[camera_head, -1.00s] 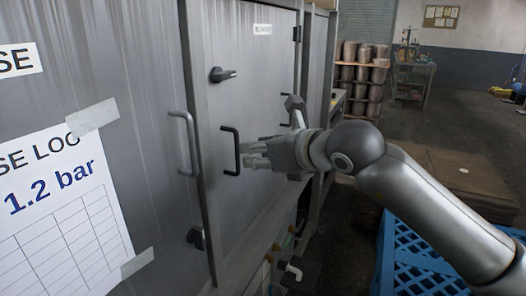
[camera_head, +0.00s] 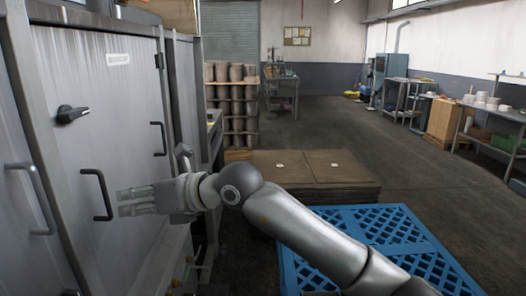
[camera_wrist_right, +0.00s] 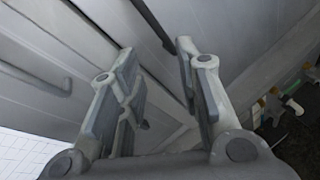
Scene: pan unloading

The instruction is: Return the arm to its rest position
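My right arm (camera_head: 310,238) comes in from the lower right and stretches toward the grey cabinet doors (camera_head: 105,150). My right gripper (camera_head: 128,202) is at its end, in front of the door and close to a black bar handle (camera_head: 97,195). In the right wrist view the gripper's fingers (camera_wrist_right: 158,90) stand apart with nothing between them, and the grey door panels and a dark gap lie beyond. Whether the fingers touch the handle in the head view I cannot tell. My left gripper is not in view.
A blue plastic pallet (camera_head: 395,222) lies on the floor at the right, under my arm. Flat brown sheets (camera_head: 310,172) are stacked behind it. A rack of stacked pots (camera_head: 236,100) stands farther back. The floor (camera_head: 370,130) at the right back is clear.

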